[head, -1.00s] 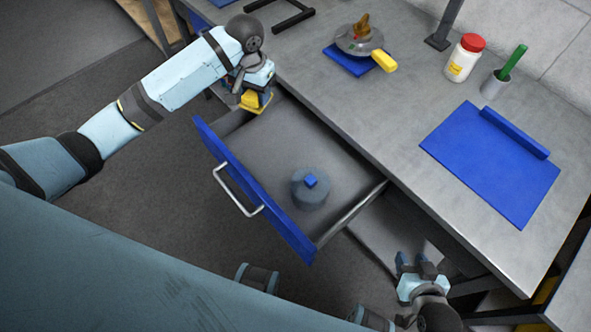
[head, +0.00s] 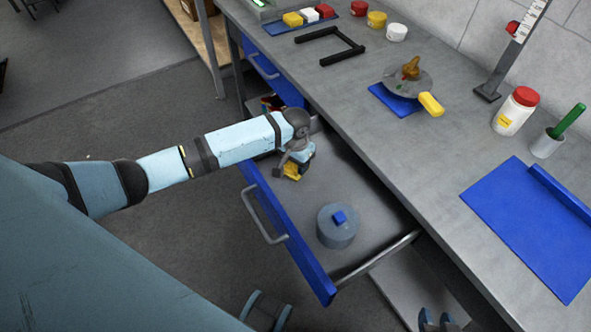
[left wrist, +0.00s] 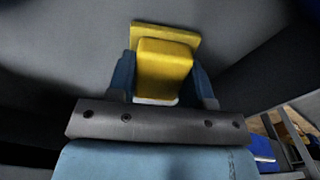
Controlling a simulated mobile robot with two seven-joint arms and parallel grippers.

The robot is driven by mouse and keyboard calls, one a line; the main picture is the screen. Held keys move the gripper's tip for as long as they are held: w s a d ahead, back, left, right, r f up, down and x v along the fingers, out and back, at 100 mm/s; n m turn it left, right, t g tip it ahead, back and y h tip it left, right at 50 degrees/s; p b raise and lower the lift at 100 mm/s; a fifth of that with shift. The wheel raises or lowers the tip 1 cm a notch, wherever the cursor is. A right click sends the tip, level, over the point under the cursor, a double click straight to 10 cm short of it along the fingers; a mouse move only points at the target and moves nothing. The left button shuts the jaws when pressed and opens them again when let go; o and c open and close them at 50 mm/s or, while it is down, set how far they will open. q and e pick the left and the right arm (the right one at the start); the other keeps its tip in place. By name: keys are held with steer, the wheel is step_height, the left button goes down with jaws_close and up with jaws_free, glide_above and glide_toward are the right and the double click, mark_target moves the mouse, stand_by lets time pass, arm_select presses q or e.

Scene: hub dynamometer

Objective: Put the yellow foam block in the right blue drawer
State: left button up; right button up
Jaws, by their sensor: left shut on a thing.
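My left gripper (head: 291,171) is shut on the yellow foam block (head: 292,170), inside the open right blue drawer (head: 290,238), toward its left end. In the left wrist view the yellow block (left wrist: 165,68) sits between the blue fingers (left wrist: 163,78), with a wider yellow part at its far end. Whether it touches the drawer floor, I cannot tell. A round grey lidded container (head: 337,230) with a blue knob stands in the drawer, right of the gripper. My right gripper (head: 436,319) shows at the bottom edge, its fingertips apart with nothing visible between them.
Another blue drawer (head: 272,84) farther left is partly open with small coloured things inside. The worktop (head: 400,150) carries a pan-like item (head: 407,82), a blue mat (head: 530,225), a red-lidded jar (head: 516,111) and a cup (head: 547,143). The drawer floor between gripper and container is clear.

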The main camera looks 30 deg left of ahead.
mark_target(295, 170)
arm_select(q)
step_height(295, 170, down, 3)
steer(key=shift+r, duration=0.1)
steer(key=shift+f, duration=0.25)
steer(key=shift+f, duration=0.1)
steer(key=o, duration=0.7)
steer(key=shift+o, duration=0.8)
